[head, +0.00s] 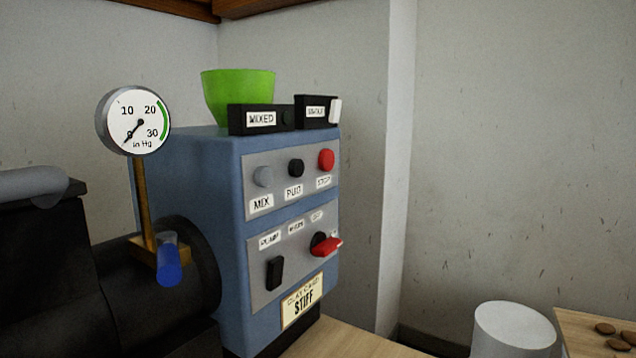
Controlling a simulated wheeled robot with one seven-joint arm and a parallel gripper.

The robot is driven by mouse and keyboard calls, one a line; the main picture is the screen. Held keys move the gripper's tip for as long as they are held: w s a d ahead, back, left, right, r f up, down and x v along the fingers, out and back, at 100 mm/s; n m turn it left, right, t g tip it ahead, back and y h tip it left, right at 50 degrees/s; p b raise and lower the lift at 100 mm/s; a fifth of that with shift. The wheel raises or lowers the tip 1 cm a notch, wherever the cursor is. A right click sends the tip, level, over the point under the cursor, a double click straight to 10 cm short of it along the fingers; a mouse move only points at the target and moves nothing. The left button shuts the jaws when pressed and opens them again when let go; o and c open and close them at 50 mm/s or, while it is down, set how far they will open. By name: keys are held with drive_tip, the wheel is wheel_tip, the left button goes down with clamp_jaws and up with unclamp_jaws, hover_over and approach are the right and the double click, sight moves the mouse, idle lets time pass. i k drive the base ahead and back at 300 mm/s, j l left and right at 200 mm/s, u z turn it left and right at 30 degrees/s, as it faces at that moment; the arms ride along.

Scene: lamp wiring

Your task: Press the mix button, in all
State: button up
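The mix button (263,177) is a round grey button at the left of the upper panel on a blue machine (190,165), above a label reading MIX. A black button (296,168) labelled PUG and a red button (326,159) are to its right. A black box labelled MIXED (262,119) sits on top of the machine, with a dark round spot at its right end. My gripper does not show in the head view.
A gauge (135,120) stands at the left with its needle near 0. The lower panel has a black rocker switch (274,273) and a red-handled knob (326,245). A green bowl (238,92) stands on top. A white cylinder (513,331) stands at the lower right.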

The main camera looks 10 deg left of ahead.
sight(264, 176)
drive_tip(key=u, duration=1.3)
